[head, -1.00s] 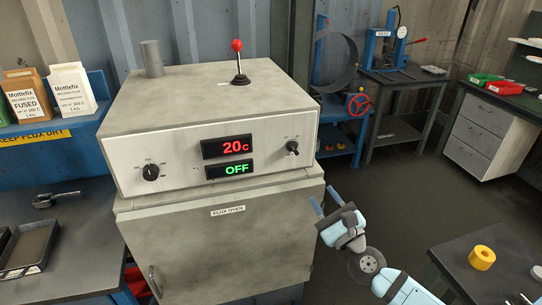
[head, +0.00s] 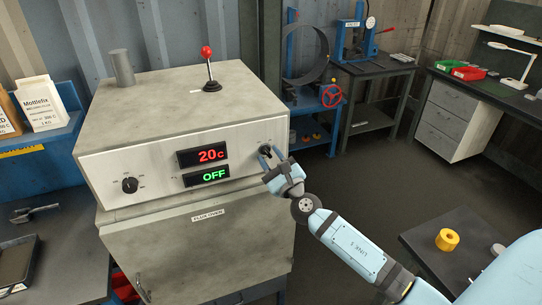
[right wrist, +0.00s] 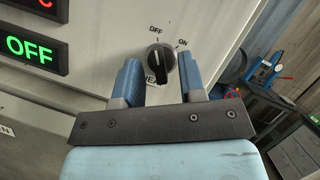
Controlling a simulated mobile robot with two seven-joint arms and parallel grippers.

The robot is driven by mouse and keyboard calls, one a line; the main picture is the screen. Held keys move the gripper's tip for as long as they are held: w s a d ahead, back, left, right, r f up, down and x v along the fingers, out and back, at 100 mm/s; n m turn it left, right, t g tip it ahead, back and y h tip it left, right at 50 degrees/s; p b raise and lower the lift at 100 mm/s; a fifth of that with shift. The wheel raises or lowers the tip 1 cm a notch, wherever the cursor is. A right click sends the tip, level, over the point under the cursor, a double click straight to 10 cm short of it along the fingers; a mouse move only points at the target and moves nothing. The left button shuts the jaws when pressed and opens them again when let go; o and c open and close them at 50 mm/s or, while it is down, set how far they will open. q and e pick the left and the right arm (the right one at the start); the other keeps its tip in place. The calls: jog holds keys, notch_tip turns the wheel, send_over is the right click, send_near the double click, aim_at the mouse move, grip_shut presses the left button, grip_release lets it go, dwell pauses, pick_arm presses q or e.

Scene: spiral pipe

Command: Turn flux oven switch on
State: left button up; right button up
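The flux oven (head: 195,240) is a grey-white box with a front panel. Its display (head: 203,155) reads 20c in red, and the display below (head: 207,176) reads OFF in green. The black rotary switch (right wrist: 159,60) sits between OFF and ON labels in the right wrist view, its white mark near the OFF side. My right gripper (right wrist: 160,82) is open, one blue finger on each side of the switch, with gaps visible. In the head view the right gripper (head: 272,160) is at the panel's right end and partly hides the switch. My left gripper is not in view.
A second black knob (head: 130,185) is at the panel's left. A red-topped lever (head: 208,68) and a grey cylinder (head: 122,68) stand on the oven. A dark table (head: 465,250) with a yellow roll (head: 447,240) is at lower right. Open floor lies between.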

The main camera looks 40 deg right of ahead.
grip_shut()
